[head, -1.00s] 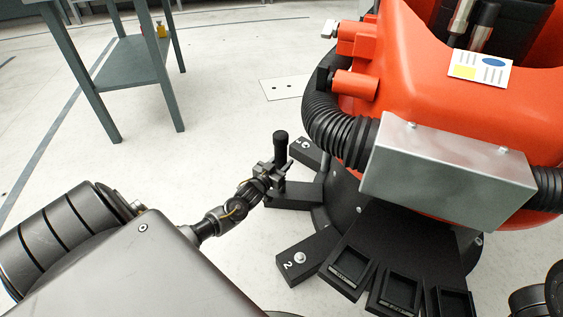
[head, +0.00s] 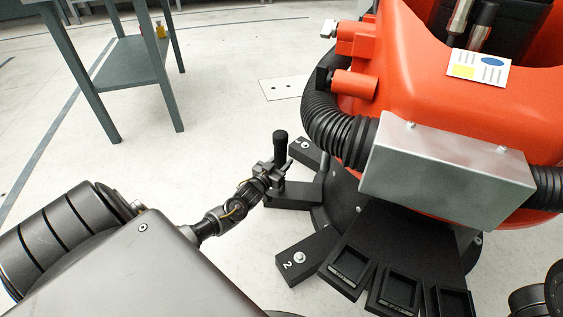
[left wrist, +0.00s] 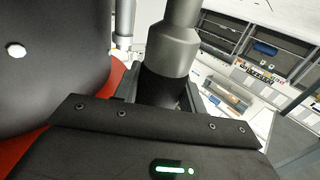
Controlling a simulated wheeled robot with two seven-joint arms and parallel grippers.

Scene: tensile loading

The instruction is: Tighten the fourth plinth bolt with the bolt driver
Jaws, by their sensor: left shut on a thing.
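The bolt driver (head: 280,147) is a black upright tool with a thick round handle. My left gripper (head: 274,172) is shut around it below the handle in the head view. The driver stands over a black plinth foot (head: 300,194); its lower end and any bolt under it are hidden by the gripper. The foot marked 2 (head: 303,261) shows a bolt head on top. Another foot (head: 308,150) behind the driver carries a white mark. The left wrist view shows a grey cylinder (left wrist: 172,50) I cannot identify. My right gripper is not seen.
The orange machine (head: 430,65) with a ribbed black hose (head: 335,128) and a metal box (head: 447,165) rises just right of the driver. Black trays (head: 350,268) lie at its front. A grey-green table (head: 130,60) stands back left. The floor between is clear.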

